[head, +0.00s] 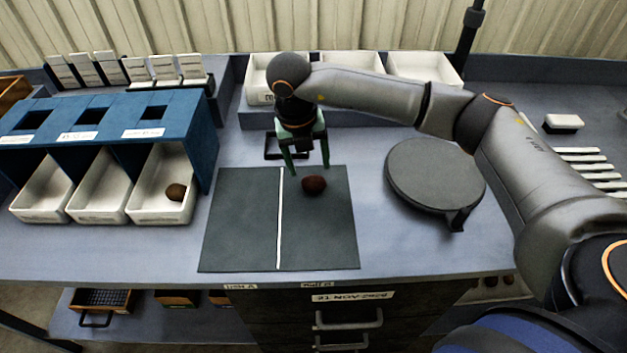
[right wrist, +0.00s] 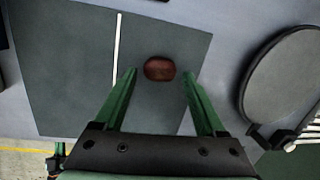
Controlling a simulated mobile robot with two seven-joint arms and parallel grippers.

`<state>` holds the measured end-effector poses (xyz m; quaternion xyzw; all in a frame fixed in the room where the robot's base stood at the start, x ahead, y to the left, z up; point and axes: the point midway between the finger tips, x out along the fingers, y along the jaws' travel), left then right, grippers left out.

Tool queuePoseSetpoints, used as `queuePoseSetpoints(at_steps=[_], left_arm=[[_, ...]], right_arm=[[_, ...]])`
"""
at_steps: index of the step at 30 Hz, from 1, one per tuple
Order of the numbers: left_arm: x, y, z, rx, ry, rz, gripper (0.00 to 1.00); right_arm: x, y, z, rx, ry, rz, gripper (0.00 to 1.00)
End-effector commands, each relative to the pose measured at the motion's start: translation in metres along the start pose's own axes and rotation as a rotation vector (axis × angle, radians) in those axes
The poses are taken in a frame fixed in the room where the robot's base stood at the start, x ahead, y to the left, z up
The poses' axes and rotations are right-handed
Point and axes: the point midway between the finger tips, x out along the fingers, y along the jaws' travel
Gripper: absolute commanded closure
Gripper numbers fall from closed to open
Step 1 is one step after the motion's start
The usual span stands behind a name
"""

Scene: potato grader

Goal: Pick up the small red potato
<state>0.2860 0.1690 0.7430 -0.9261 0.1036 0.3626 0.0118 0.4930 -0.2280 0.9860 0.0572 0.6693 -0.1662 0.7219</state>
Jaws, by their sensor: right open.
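The small red potato (head: 313,185) lies on the dark mat (head: 240,225), just right of the mat's white line. It also shows in the right wrist view (right wrist: 159,69), ahead of and between the fingertips. My right gripper (head: 310,172) is open and empty, its fingers pointing down above and slightly behind the potato. Its two green fingers show apart in the right wrist view (right wrist: 158,75). My left gripper is not in view.
A round dark plate (head: 435,175) stands right of the mat. A blue grader (head: 205,140) with white bins stands at left, a brown potato (head: 176,192) in its right bin (head: 150,212). White trays (head: 425,68) line the back. The mat's front is clear.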

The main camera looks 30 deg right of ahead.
Motion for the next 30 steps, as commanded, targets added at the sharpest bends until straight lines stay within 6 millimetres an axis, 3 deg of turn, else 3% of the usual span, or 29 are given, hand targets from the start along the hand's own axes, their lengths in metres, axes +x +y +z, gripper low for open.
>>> queuePoseSetpoints(at_steps=[5, 9, 17, 30], left_arm=[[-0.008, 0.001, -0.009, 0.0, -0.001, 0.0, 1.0], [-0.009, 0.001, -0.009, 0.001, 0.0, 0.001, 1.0], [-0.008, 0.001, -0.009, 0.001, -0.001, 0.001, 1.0], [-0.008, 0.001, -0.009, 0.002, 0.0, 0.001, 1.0]], right_arm=[[0.025, -0.002, -0.012, -0.002, 0.004, -0.003, 0.27], [0.042, -0.002, -0.01, 0.0, 0.003, -0.001, 0.27], [0.046, -0.001, -0.01, -0.001, 0.001, -0.001, 0.27], [0.045, -0.002, -0.01, -0.001, 0.001, -0.001, 0.74]])
